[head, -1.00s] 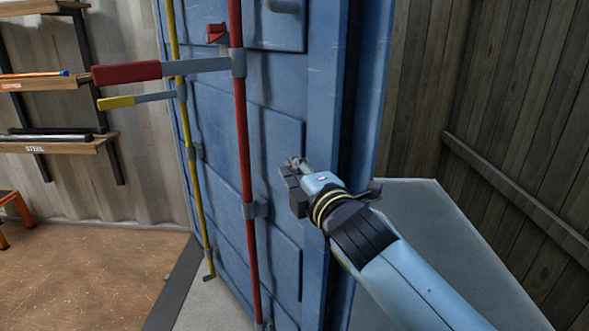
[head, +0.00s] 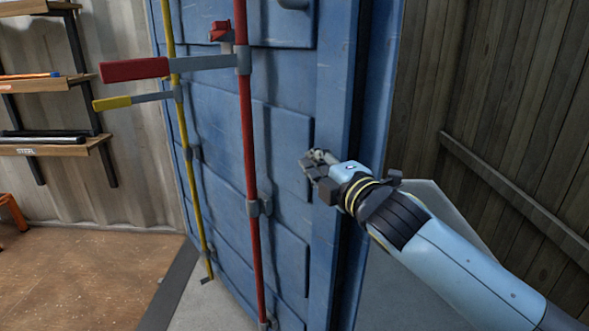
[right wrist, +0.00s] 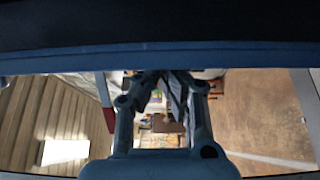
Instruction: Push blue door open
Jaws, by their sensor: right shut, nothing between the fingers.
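The blue door (head: 285,105) stands ajar across the middle of the head view, its right edge turned toward me. It carries a red locking bar (head: 248,150) with a red-tipped handle (head: 135,69), and a yellow bar (head: 190,165) with a yellow-tipped handle (head: 112,103). My right gripper (head: 313,163) is shut and empty at the door's right part, at mid height. I cannot tell whether it touches the door. In the right wrist view the gripper fingers (right wrist: 160,80) show close up below a blue band. My left gripper is not in view.
Shelves (head: 55,147) with rods stand against the corrugated wall at the left. A brown floor (head: 90,270) lies free in front of them. A wooden plank wall (head: 500,110) rises at the right, with grey floor beside the door.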

